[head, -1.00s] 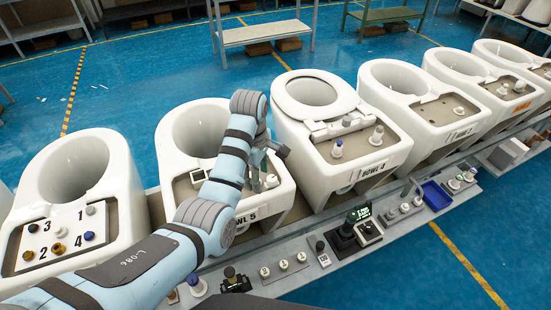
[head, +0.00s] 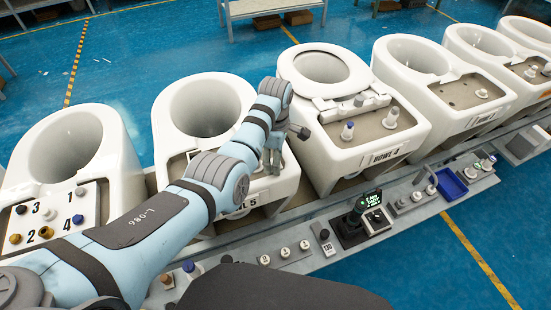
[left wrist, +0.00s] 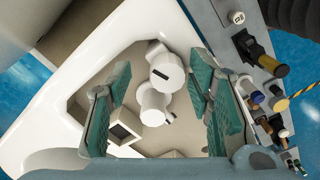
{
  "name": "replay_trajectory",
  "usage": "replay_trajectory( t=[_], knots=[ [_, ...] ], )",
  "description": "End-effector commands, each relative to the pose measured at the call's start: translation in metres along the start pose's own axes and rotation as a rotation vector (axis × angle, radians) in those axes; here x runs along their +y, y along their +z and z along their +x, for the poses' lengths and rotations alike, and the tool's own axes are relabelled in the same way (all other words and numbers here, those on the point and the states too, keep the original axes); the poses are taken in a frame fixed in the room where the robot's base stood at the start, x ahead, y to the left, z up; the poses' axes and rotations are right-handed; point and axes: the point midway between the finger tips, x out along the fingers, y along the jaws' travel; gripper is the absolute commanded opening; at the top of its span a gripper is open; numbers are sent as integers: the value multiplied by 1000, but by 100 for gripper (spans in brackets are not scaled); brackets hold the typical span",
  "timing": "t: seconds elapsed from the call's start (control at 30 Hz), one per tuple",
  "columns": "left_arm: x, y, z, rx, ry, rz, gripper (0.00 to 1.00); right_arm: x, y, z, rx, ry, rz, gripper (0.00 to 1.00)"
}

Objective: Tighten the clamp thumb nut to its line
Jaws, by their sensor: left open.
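My left gripper (head: 272,167) is over the near deck of the toilet bowl labelled 5 (head: 212,98). In the left wrist view its two green-padded fingers (left wrist: 160,105) are open and apart. Between them are two white round fittings: an upper one (left wrist: 166,68) with a dark line and a lower one (left wrist: 153,104) with a short dark mark. Neither is visibly gripped. I cannot tell for certain which is the thumb nut. In the head view the gripper and arm hide most of this deck. My right gripper is not in view.
Bowl 4 (head: 323,66) with its seat ring stands just right of the gripper. A numbered bowl (head: 70,145) stands at left. A grey rail (head: 330,262) in front carries knobs, a black device with a green display (head: 372,196) and a blue tray (head: 453,189).

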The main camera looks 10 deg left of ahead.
Motion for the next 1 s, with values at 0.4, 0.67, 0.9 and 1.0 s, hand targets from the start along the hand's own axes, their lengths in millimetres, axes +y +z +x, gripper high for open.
replay_trajectory(
  t=[0.4,0.67,0.9,1.0],
  knots=[
    [0,0,0,0,-1,1,13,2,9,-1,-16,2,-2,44],
    [-1,0,0,0,-3,1,0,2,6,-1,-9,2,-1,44],
    [-2,0,0,0,-7,29,0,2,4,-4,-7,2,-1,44],
    [-2,0,0,-1,-8,64,0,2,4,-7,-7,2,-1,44]
  ],
)
